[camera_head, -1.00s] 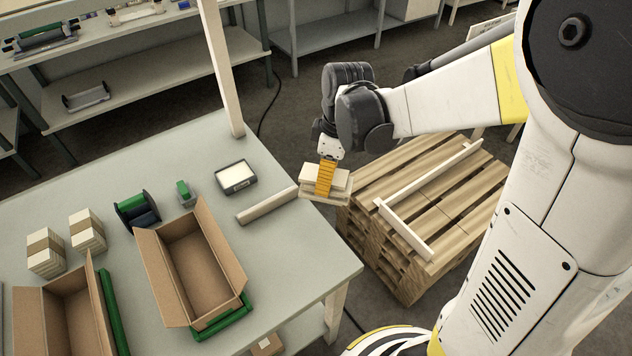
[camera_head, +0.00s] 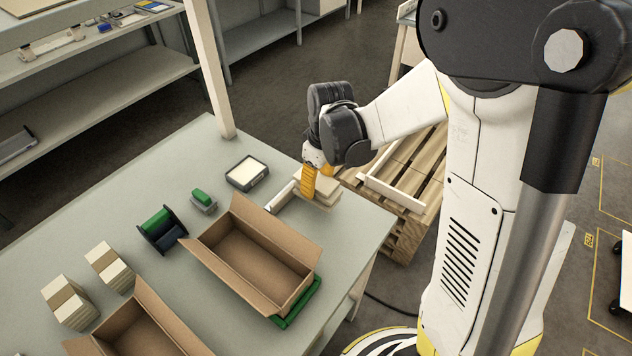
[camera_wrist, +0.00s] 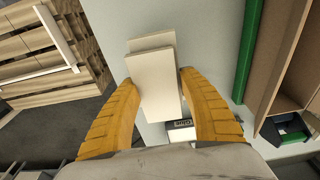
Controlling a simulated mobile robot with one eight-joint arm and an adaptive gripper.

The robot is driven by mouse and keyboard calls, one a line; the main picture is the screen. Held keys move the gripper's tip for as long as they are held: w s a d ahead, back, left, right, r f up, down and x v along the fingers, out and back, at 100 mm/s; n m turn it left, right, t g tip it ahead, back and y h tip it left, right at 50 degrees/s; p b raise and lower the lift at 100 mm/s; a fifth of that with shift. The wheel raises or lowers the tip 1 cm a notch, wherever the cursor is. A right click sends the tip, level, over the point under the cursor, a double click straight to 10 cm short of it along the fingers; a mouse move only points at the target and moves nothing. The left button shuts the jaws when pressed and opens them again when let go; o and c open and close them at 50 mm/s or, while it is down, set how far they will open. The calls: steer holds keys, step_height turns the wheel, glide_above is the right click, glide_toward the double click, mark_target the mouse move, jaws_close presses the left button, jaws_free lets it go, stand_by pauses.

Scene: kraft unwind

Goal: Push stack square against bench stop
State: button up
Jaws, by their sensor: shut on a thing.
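The stack (camera_head: 325,187) is a few cream flat pieces, held by my gripper (camera_head: 308,188) at the bench's far right edge. In the wrist view, the orange fingers flank the stack (camera_wrist: 155,85), and its pieces are not flush: one sticks out beyond the top one. I cannot tell whether the stack rests on the bench (camera_head: 345,235).
A scale-like device (camera_head: 247,173) lies left of the stop. Banded stacks (camera_head: 68,303) stand at left. A wooden pallet (camera_head: 415,180) stands beyond the bench.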

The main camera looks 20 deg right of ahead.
steer(key=shift+f+b, duration=1.6)
steer(key=shift+f, duration=0.55)
steer(key=shift+w+a+r, duration=0.1)
steer(key=shift+w+a, duration=0.55)
steer(key=shift+w, duration=0.25)
stand_by(0.8)
steer(key=shift+s+d, duration=0.15)
steer(key=shift+s, duration=0.05)
stand_by(0.4)
steer(key=o, duration=1.3)
steer(key=r, duration=0.4)
steer(key=s+r, duration=0.1)
steer(key=r, duration=0.6)
steer(key=shift+s+d+r, duration=0.15)
steer(key=shift+d+r, duration=0.2)
steer(key=shift+d, duration=0.05)
steer(key=s+r+m+t, duration=0.1)
steer(key=s+m+t, duration=0.2)
steer(key=s, duration=0.4)
steer(key=s+r+m+t, duration=0.2)
steer(key=s+m+t, duration=0.1)
steer(key=s, duration=0.5)
steer(key=shift+r+m+h, duration=0.25)
steer(key=shift+m+h, duration=0.15)
